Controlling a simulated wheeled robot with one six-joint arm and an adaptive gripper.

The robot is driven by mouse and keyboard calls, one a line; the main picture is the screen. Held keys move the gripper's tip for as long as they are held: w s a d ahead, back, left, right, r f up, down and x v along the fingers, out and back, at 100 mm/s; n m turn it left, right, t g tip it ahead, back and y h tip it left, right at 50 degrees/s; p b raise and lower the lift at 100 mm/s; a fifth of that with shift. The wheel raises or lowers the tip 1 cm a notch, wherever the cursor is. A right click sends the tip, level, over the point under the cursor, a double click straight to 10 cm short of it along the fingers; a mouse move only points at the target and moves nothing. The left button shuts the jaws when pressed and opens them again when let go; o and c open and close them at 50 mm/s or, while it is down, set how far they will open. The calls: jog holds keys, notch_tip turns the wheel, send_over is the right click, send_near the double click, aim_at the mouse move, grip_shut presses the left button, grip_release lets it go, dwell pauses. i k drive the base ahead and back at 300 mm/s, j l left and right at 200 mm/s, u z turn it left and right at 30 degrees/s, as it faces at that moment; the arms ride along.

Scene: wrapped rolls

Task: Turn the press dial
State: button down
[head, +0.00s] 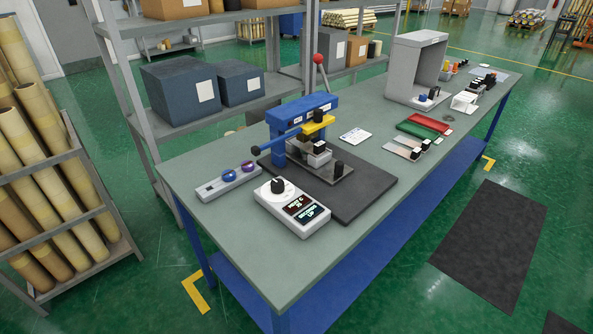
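The press dial (278,185) is a round black knob on a pale round base. It sits on the upper left of a white control box (287,215). Two small dark displays with lit digits (298,204) are on the box's right part. The box lies on the workbench near its front end, beside the blue press (285,118). The press stands on a dark mat and has a yellow part, a black-knobbed blue bar and a red-ball lever. My gripper is not in view, and nothing is seen touching the dial.
A grey strip (229,182) with round blue and purple parts lies left of the box. The workbench (200,212) is clear around its front corner. Red and green trays (429,123) and a grey open housing (406,82) stand further back. Shelves and rolls stand left.

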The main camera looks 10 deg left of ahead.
aim_at(277, 184)
jog(key=i+l+u, duration=0.15)
jog(key=i, duration=0.3)
jog(key=i+l+u, duration=0.15)
jog(key=i+l, duration=0.15)
jog(key=i, duration=0.1)
